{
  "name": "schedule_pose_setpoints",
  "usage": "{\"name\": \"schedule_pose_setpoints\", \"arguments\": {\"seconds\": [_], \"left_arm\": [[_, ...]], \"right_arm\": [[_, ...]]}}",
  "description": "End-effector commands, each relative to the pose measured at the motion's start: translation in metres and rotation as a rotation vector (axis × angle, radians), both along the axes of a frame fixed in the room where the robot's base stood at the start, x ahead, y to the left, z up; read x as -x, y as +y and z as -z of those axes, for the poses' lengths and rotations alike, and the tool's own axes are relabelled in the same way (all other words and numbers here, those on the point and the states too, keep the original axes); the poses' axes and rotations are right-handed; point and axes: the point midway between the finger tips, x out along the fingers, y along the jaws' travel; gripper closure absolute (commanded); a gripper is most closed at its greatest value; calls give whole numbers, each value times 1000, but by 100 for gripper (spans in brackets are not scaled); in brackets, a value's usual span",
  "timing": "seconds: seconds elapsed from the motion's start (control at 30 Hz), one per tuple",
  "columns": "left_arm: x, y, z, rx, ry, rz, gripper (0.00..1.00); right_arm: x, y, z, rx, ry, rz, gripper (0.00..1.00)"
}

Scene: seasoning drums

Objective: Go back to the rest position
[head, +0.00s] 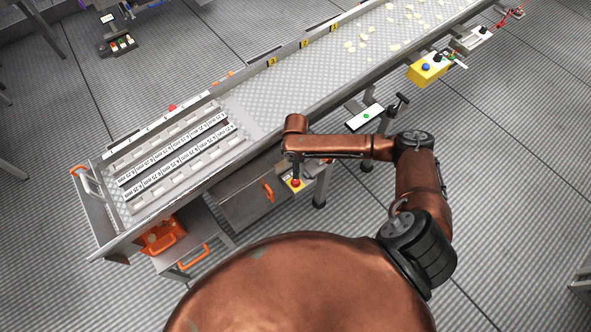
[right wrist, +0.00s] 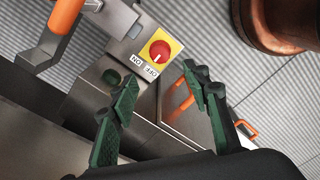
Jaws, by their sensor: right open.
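My right arm reaches across to the front side of the conveyor in the head view. Its gripper is mostly hidden there under the wrist. In the right wrist view my right gripper (right wrist: 158,80) is open, its two green-padded fingers apart with nothing between them. A red rotary knob (right wrist: 159,51) on a yellow plate marked ON and OFF lies just beyond the fingertips, apart from them. The knob also shows in the head view (head: 296,183), just below the right wrist. My left gripper is not in view.
The conveyor (head: 250,107) runs diagonally, with pale pieces (head: 395,46) at its far end. A grey cabinet (head: 243,196) with an orange handle stands beside the knob. A yellow control box (head: 428,70) is mounted farther right. The floor at right is largely clear.

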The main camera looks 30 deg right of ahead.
Motion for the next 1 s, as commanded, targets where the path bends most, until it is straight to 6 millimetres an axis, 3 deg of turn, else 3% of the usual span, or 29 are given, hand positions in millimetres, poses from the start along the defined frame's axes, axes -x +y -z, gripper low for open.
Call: {"name": "schedule_pose_setpoints", "arguments": {"seconds": [0.57, 0.67, 0.83, 0.9, 1.0], "left_arm": [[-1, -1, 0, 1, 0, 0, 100], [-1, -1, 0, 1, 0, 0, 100], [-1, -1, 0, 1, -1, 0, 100], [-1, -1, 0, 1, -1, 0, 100], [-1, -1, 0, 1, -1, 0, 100]], "right_arm": [[1, 2, 1, -4, 0, -1, 56], [13, 20, 9, -29, -1, -9, 56], [56, 82, 28, -130, -29, 1, 56], [76, 107, 29, -182, -58, 38, 56], [99, 126, 25, -241, -102, 125, 56]]}}
